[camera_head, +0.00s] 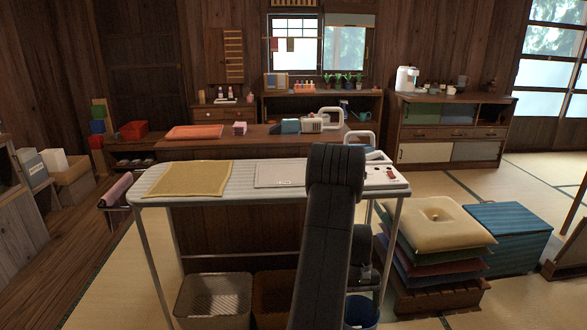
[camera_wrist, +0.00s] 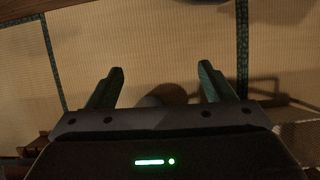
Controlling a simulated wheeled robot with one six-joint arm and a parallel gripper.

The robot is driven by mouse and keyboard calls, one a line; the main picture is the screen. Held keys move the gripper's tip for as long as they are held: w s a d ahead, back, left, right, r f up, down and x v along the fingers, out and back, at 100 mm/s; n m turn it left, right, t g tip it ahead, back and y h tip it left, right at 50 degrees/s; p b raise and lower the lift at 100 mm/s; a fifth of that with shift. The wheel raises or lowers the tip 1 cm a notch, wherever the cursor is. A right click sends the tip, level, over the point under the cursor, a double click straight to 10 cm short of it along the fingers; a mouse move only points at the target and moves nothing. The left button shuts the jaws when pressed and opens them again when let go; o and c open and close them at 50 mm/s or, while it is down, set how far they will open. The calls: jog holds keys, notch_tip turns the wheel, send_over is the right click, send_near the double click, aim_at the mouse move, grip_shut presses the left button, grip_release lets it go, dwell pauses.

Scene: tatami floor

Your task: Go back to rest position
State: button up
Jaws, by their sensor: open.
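My gripper (camera_wrist: 160,78) shows in the wrist view with its two dark green fingers wide apart. Nothing is between the fingertips. It points toward the tatami floor (camera_wrist: 160,40), which has dark green cloth borders. In the head view my dark arm rises in front of the table, bends at the top and hides part of the table's right half. The gripper itself is mostly hidden behind the arm there.
A white slatted table (camera_head: 245,174) stands ahead, with a yellow mat (camera_head: 186,179) and a grey board (camera_head: 280,174) on it. Baskets (camera_head: 213,298) sit beneath. Stacked cushions (camera_head: 437,224) and a blue box (camera_head: 506,236) stand right. Tatami (camera_head: 105,290) is open at left.

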jog(key=w+a+r+p, duration=0.1)
jog(key=a+r+p, duration=0.3)
jog(key=r+p, duration=0.2)
jog(key=w+a+r+p, duration=0.1)
jog(key=a+r+p, duration=0.2)
jog(key=r+p, duration=0.3)
notch_tip(320, 180, up, 4)
jog(key=shift+w+a+f, duration=0.2)
jog(key=shift+w+a, duration=0.05)
jog(key=shift+a, duration=0.1)
